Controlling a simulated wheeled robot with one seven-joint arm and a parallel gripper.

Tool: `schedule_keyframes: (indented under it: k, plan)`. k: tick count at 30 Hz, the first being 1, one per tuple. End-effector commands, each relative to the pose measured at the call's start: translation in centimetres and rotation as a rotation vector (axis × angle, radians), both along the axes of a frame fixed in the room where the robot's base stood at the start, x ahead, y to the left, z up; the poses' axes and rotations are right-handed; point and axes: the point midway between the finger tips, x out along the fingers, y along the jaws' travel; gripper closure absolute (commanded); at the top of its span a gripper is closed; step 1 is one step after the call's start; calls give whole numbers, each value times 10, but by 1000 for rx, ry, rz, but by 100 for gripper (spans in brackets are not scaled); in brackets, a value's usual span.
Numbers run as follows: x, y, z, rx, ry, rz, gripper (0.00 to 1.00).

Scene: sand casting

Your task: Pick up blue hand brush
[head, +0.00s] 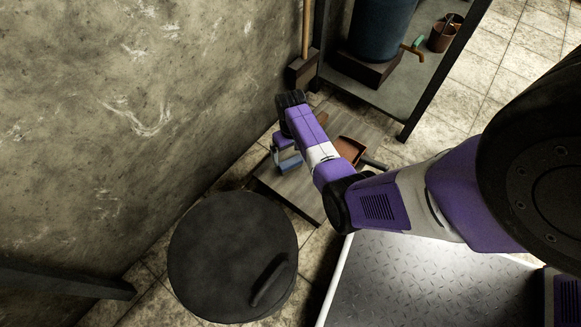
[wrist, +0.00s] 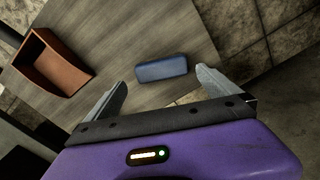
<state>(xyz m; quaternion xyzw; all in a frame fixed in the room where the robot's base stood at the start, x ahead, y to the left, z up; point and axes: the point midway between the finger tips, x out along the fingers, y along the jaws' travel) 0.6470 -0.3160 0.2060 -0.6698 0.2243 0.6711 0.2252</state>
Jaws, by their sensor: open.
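The blue hand brush (wrist: 162,69) lies on a low wooden table (wrist: 120,45) in the wrist view, near the table's edge. It shows as a small blue block, lying a little beyond the fingertips and between their lines. My gripper (wrist: 160,80) is open and empty, with one finger on each side of the view. In the head view the blue brush (head: 290,162) is partly hidden by my arm, and my gripper (head: 279,150) is above the table beside it, mostly covered by my wrist.
An orange-brown open box (wrist: 52,62) lies on the same table to the left. A black lidded drum (head: 225,250) stands in front of the table. A metal shelf (head: 410,95) with a blue barrel (head: 382,30) stands behind. A rough wall (head: 130,90) runs along the left.

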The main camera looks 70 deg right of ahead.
Motion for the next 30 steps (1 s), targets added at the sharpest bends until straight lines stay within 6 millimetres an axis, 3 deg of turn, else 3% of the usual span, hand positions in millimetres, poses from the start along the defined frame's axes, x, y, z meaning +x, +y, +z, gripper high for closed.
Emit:
schedule_keyframes:
  k: [15, 24, 25, 30]
  plan:
    - [1, 3, -54, -1, -2, 0, 0]
    - [1, 3, -57, -2, -1, 0, 0]
    - [1, 3, -57, -2, -1, 0, 2]
    - [1, 3, -57, -2, -1, 0, 35]
